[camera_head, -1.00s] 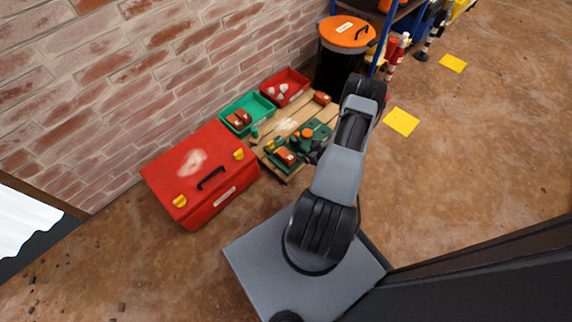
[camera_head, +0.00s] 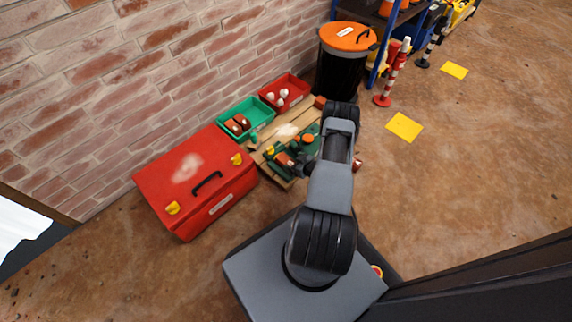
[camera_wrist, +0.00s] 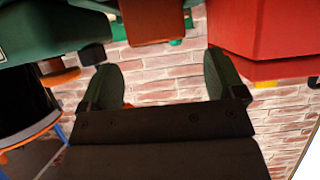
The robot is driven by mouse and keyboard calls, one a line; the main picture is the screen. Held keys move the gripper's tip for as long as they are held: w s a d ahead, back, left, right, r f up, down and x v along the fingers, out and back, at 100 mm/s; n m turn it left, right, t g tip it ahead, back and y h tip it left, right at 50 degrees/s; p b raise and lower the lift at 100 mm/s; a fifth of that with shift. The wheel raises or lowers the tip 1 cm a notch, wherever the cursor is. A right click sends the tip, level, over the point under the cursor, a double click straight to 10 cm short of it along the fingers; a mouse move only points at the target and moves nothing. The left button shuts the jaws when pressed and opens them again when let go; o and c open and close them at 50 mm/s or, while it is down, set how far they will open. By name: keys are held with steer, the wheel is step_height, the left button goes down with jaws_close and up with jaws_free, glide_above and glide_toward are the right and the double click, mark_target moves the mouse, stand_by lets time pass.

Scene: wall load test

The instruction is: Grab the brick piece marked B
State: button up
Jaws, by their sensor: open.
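A red-brown brick piece (camera_head: 283,160) is on the green rack on the wooden pallet, close to my gripper (camera_head: 304,166). In the wrist view a brick piece (camera_wrist: 152,22) shows at the top, beyond and between my two fingers. My gripper (camera_wrist: 163,82) is open there, with nothing between the fingertips. Other brick pieces (camera_head: 237,124) lie in the green bin, and one small piece (camera_head: 320,102) shows at the pallet's back, partly behind my arm. A reddish piece (camera_head: 357,164) shows just right of my arm. I cannot read a letter B on any piece.
A red toolbox (camera_head: 200,177) stands left of the wooden pallet (camera_head: 262,160). A green bin (camera_head: 262,113) and a red bin (camera_head: 303,87) stand along the brick wall. A black barrel with an orange lid (camera_head: 347,38) is behind. Open floor lies to the right.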

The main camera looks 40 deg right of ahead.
mark_target(286, 159)
steer(key=b+x, duration=0.1)
steer(key=x, duration=0.1)
steer(key=b+x, duration=0.1)
steer(key=shift+w+f, duration=0.2)
steer(key=shift+f, duration=0.25)
steer(key=shift+w+a, duration=0.1)
steer(key=shift+w, duration=0.25)
steer(key=shift+c, duration=0.2)
steer(key=c, duration=1.2)
steer(key=shift+c, duration=0.4)
